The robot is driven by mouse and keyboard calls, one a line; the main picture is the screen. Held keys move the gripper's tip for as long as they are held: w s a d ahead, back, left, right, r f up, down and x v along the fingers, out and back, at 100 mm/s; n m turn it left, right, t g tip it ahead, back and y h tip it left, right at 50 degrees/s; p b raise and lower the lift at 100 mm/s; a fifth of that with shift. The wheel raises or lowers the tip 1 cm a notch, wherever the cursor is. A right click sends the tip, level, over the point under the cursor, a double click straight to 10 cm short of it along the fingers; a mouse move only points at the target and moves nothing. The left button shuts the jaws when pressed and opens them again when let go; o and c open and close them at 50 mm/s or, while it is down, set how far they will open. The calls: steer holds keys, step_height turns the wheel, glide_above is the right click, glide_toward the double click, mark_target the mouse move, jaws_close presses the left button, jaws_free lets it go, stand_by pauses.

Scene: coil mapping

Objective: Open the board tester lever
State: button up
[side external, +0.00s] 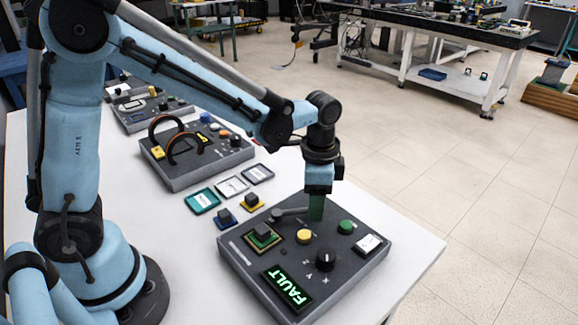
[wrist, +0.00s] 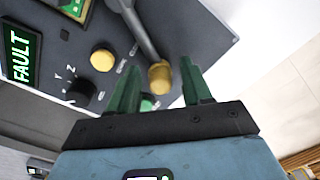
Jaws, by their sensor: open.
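The board tester (side external: 228,243) is a dark grey sloped box at the front right of the table, with a lit green FAULT display (side external: 288,288). Its grey lever (side external: 290,212) lies along the top and runs toward my gripper (side external: 316,212). In the wrist view the lever (wrist: 143,35) ends in a yellow-brown knob (wrist: 160,76). My gripper (wrist: 162,72) has two green fingers, open, one on each side of the knob in this view. I see a gap on both sides. The fingers hide the lever's tip in the side view.
On the tester are a yellow button (side external: 304,236), black dial (side external: 325,260), green button (side external: 346,227), white-faced meter (side external: 368,244) and a socket with a dark block (side external: 262,231). Small trays and blocks lie behind it. Another grey panel (side external: 190,175) with cable loops stands further back.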

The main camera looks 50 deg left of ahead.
steer(key=shift+c, duration=0.4)
jaws_close()
steer(key=a+n, duration=0.1)
steer(key=w+a+n, duration=0.1)
steer(key=n, duration=0.1)
steer(key=a+n, duration=0.2)
steer(key=n, duration=0.1)
steer(key=shift+w, duration=0.1)
steer(key=a+n, duration=0.1)
steer(key=n, duration=0.1)
steer(key=shift+a+n, duration=0.3)
steer(key=shift+a, duration=0.1)
steer(key=shift+s+a+n, duration=0.25)
steer(key=shift+a+n, duration=0.25)
steer(key=shift+n, duration=0.25)
steer(key=shift+s+a+n, duration=0.2)
steer(key=shift+a+n, duration=0.25)
steer(key=shift+n, duration=0.3)
steer(key=shift+a, duration=0.1)
steer(key=shift+o, duration=0.4)
jaws_free()
